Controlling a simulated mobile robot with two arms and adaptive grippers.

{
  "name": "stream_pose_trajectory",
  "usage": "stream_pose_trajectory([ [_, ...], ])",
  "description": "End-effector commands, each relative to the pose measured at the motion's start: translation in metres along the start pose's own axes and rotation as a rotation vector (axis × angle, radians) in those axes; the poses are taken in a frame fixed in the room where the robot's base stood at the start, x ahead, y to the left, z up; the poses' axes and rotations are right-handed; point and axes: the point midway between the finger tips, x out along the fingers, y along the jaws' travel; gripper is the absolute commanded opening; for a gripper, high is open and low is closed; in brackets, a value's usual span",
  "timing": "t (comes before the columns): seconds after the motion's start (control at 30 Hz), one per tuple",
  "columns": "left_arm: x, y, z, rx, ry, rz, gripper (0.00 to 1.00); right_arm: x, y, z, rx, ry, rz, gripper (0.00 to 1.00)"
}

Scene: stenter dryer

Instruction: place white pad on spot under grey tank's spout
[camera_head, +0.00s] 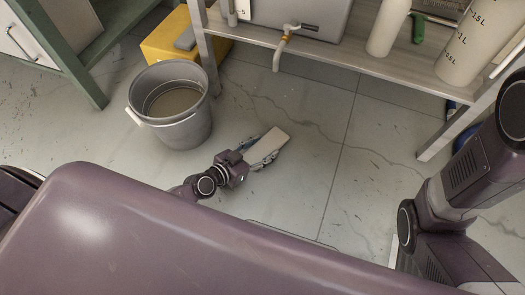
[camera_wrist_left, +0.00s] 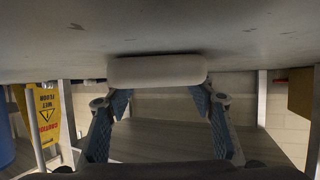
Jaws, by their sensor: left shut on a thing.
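The white pad (camera_head: 272,142) is a pale, flat block in my left gripper (camera_head: 262,154). The gripper is low over the floor, right of the grey bucket and in front of the bench. In the left wrist view, the pad (camera_wrist_left: 157,70) lies across the fingertips of my left gripper (camera_wrist_left: 157,92), close to the floor surface; I cannot tell whether it touches. The grey tank (camera_head: 300,14) stands on the bench, and its spout (camera_head: 282,48) hangs over the bench's front edge. The floor under the spout shows cracks and stains. My right gripper is out of view.
A grey bucket (camera_head: 183,128) with brownish contents stands left of my left gripper. A yellow box (camera_head: 168,40) is behind it. The metal bench (camera_head: 340,54) has legs on both sides. The floor (camera_head: 310,110) between pad and bench is clear. A yellow caution sign (camera_wrist_left: 46,118) shows in the wrist view.

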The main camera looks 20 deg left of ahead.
Motion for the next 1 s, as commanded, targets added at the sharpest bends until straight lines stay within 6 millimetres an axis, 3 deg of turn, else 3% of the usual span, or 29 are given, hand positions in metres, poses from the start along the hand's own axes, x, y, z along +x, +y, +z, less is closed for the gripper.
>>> stream_pose_trajectory([
  [0.33,0.002,0.000,0.003,0.002,0.001,0.000,0.33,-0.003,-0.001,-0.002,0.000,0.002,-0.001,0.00],
  [0.37,0.001,0.000,0.002,0.002,0.001,0.000,0.52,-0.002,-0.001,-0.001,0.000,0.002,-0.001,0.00],
  [0.5,0.001,0.000,0.002,0.002,0.000,-0.001,0.67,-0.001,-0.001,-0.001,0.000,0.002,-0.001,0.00],
  [0.87,-0.001,0.000,-0.003,0.000,0.000,-0.001,0.67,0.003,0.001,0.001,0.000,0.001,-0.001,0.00],
  [1.0,-0.022,-0.001,-0.002,0.005,-0.004,-0.001,0.67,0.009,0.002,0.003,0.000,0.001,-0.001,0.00],
])
